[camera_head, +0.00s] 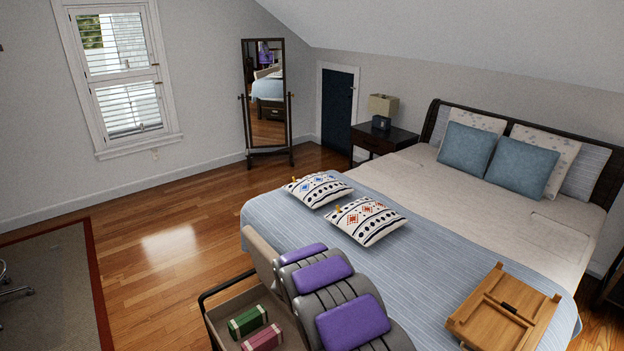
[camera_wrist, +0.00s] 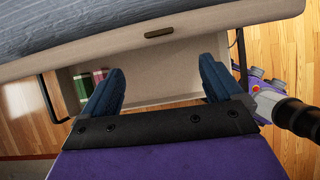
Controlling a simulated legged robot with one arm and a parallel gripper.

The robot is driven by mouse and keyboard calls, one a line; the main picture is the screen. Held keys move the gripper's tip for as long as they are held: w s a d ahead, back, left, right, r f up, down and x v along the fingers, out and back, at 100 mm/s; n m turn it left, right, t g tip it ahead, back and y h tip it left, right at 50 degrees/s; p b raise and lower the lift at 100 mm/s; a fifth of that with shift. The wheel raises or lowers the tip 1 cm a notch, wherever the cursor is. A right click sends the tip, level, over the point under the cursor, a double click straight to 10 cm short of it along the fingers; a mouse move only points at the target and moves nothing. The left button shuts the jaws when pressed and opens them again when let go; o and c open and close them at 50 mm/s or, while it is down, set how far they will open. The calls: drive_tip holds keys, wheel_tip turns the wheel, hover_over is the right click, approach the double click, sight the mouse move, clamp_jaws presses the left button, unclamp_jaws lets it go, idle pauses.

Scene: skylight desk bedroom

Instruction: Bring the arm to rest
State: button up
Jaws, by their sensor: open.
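My gripper (camera_wrist: 160,78) shows in the wrist view with its two blue-grey fingers spread apart and nothing between them. It is above a pale open drawer or tray (camera_wrist: 150,92). In the head view my purple and grey arm links stand at the bottom centre, in front of the bed (camera_head: 470,225); I cannot make out the fingertips there.
A wooden tray table (camera_head: 505,310) and patterned cushions lie on the bed. Wood floor (camera_head: 165,255) is clear at left.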

drive_tip(key=s+d+r+m+g+b, duration=0.1)
drive_tip(key=s+d+r+m+b, duration=0.1)
drive_tip(key=s+d+r+m, duration=0.3)
drive_tip(key=s+d+r+m+g+b, duration=0.1)
drive_tip(key=s+d+r+m+b, duration=0.2)
drive_tip(key=s, duration=0.4)
drive_tip(key=s+d+r+m+g+b, duration=0.1)
drive_tip(key=s+d+r+m+b, duration=0.1)
drive_tip(key=s+d+r+m, duration=0.25)
drive_tip(key=s+a+m+y+b, duration=0.1)
drive_tip(key=s+m, duration=0.3)
drive_tip(key=s, duration=0.5)
drive_tip(key=s+a+m+g+y+b, duration=0.1)
drive_tip(key=s+a+m+y+b, duration=0.1)
drive_tip(key=s, duration=0.8)
drive_tip(key=s+a+m+g+y+b, duration=0.1)
drive_tip(key=s+a+m+b, duration=0.1)
drive_tip(key=s+m, duration=0.4)
drive_tip(key=s+b, duration=0.1)
drive_tip(key=s, duration=0.2)
drive_tip(key=shift+s+a+f+y+b, duration=0.25)
drive_tip(key=shift+s+f+y+b, duration=0.05)
drive_tip(key=shift+s+f, duration=0.1)
